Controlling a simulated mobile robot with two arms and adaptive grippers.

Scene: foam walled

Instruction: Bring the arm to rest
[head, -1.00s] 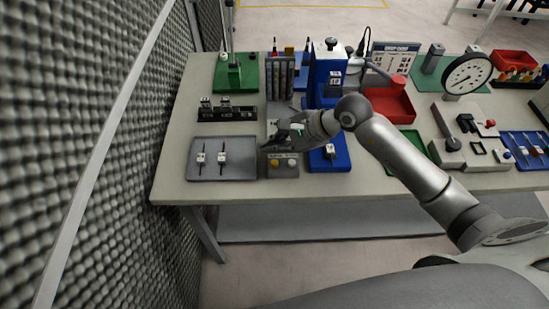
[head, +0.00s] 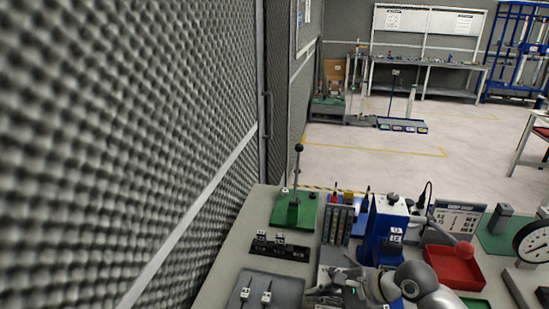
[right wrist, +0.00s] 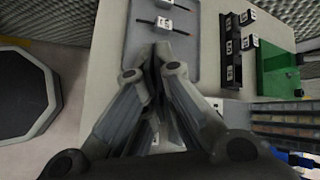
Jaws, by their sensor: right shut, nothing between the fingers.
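My right gripper (head: 318,288) is low in the head view, beside the right edge of the grey tray (head: 285,284). Its arm comes in from the lower right and is partly cut off by the frame. In the right wrist view the fingers (right wrist: 160,55) are shut together with nothing between them. They point at the edge of the same tray, which holds small white-tagged parts (right wrist: 166,4). My left gripper is in neither view.
A black rack (head: 280,250), a green base with an upright lever (head: 294,212), a blue device (head: 385,225) and a red bin (head: 455,268) crowd the bench. A foam wall (head: 120,130) closes the left side. Open floor (head: 400,160) lies beyond.

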